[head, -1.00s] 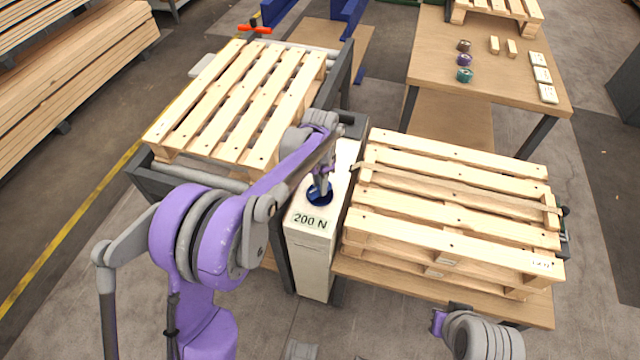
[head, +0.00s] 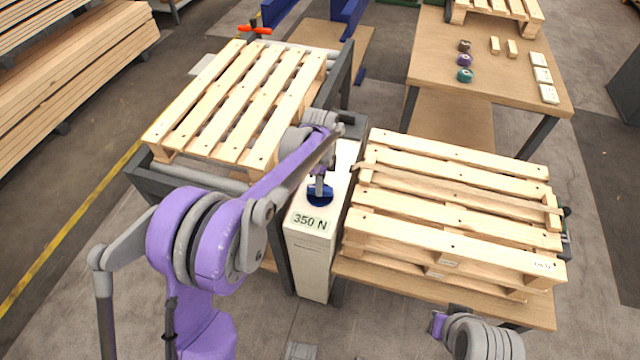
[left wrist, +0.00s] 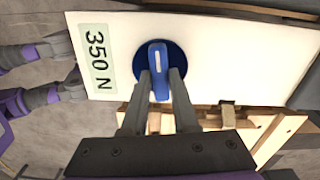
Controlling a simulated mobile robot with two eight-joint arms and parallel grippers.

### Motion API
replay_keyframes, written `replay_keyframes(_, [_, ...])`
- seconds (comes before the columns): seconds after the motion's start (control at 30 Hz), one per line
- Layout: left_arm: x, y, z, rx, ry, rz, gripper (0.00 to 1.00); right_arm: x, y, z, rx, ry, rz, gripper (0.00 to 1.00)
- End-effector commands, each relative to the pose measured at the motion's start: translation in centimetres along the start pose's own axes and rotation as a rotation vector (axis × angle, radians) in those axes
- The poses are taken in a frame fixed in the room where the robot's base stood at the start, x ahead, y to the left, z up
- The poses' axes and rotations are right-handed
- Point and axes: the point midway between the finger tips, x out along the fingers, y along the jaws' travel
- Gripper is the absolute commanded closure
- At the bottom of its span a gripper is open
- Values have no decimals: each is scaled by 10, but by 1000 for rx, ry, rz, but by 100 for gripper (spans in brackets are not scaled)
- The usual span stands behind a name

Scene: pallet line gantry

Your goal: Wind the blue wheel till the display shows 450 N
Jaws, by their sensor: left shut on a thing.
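The blue wheel (head: 320,197) sits on top of a white box (head: 312,262) between the roller frame and the pallet stack. The display (head: 310,222) on the box reads 350 N. My left gripper (head: 320,187) is above the wheel and shut on its raised grip. In the left wrist view the two fingers (left wrist: 161,88) stand on either side of the blue wheel's grip (left wrist: 157,60), and the display (left wrist: 98,60) also reads 350 N. My right arm shows at the bottom right of the head view, low in front of the table; its fingertips are not clearly visible.
A pallet (head: 240,105) lies on the roller frame left of the box. Stacked pallets (head: 450,210) stand on a table close to its right. A wooden table (head: 490,75) behind holds small coloured knobs and blocks. Lumber (head: 60,75) lies at the far left.

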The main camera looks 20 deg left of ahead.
Motion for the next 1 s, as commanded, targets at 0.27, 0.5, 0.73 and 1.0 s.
replay_keyframes(0.27, [0, 0, 0, 40, 0, -1, 100, 0, 0, 0, 0, 0, 0, 100])
replay_keyframes(0.5, [-1, 0, 0, 41, 0, -1, 100, 0, 0, 0, 0, 0, 0, 100])
replay_keyframes(0.73, [0, 0, 0, 40, 0, -1, 51, 0, 0, 0, 0, 0, 0, 100])
replay_keyframes(1.0, [0, 0, 0, 40, 0, 0, 43, 0, 0, 0, 0, 0, 0, 100])
